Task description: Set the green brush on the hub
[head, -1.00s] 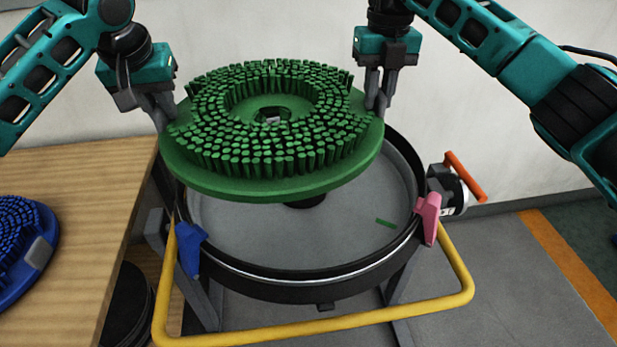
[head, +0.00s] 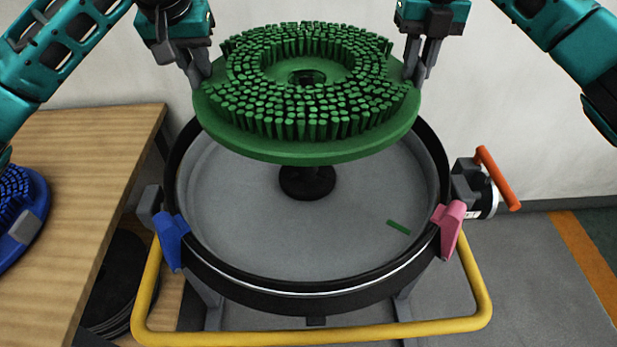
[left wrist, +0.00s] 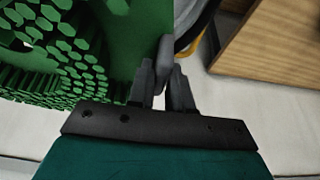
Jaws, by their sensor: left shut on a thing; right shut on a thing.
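The green brush (head: 300,150) is a round disc with bristles facing up and a hole in its middle. It is held roughly level above the round tank (head: 400,250), over its back half. My left gripper (head: 201,75) is shut on the brush's left rim; the left wrist view also shows this gripper (left wrist: 165,75) at the green disc (left wrist: 120,35). My right gripper (head: 415,70) is shut on the brush's right rim. The dark hub (head: 308,183) stands on the tank floor below the brush. Its upper part is hidden behind the brush.
A blue clamp (head: 171,240) and a pink clamp (head: 450,228) sit on the tank rim. A valve with an orange handle (head: 497,178) is at the right. A wooden table (head: 100,180) with a blue brush (head: 15,230) stands left. A yellow rail (head: 320,335) crosses the front. A green strip (head: 398,227) lies in the tank.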

